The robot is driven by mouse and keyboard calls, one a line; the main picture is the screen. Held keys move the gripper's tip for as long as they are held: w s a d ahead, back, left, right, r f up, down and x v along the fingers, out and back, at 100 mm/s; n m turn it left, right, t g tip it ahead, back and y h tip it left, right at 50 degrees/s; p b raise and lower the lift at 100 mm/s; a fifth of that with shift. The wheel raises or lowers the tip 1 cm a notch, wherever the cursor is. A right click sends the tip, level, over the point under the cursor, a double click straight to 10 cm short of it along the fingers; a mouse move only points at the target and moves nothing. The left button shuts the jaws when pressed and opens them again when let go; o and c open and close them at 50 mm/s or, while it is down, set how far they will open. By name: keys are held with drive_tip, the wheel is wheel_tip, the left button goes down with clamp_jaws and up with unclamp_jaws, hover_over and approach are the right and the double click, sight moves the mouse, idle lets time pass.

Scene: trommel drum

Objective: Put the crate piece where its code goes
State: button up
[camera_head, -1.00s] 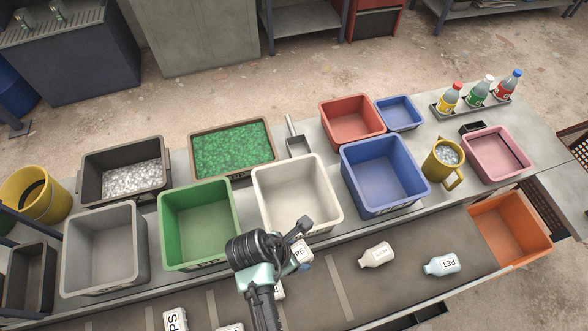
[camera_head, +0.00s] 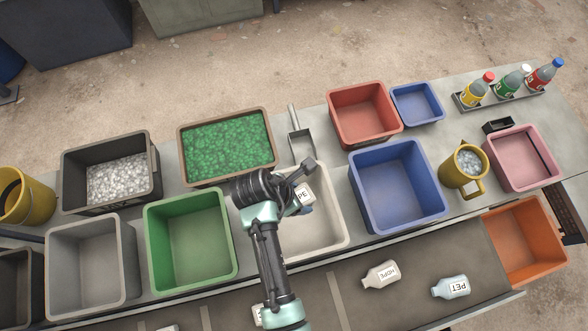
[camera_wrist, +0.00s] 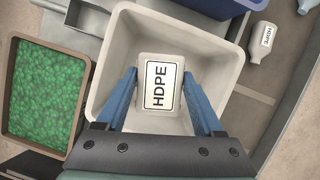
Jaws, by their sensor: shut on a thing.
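My gripper (camera_wrist: 163,102) is shut on a pale crate piece (camera_wrist: 148,124), with a blue finger on each side of it. The piece's label reads HDPE in the wrist view; in the head view the label (camera_head: 303,196) is partly hidden by my gripper. The piece is over the white bin (camera_wrist: 211,57), inside its outline as seen from the wrist. The bin's rim also shows in the head view (camera_head: 343,213). I cannot tell how high the piece is above the bin floor.
The green bin (camera_head: 188,240) stands left of the white bin, the blue bin (camera_head: 398,184) to its right. A tray of green pellets (camera_head: 226,145) and a metal scoop (camera_head: 300,143) lie behind. Bottles marked HDPE (camera_head: 381,274) and PET (camera_head: 451,287) lie on the belt.

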wheel_tip(320, 180, down, 5)
drive_tip(key=b, duration=0.4)
drive_tip(key=shift+w+r, duration=0.1)
drive_tip(key=shift+r, duration=0.1)
drive_tip(key=o, duration=1.4)
drive_tip(key=b+v, duration=0.1)
drive_tip(key=v, duration=1.2)
drive_tip(key=shift+w+b, duration=0.1)
drive_tip(key=shift+b, duration=0.2)
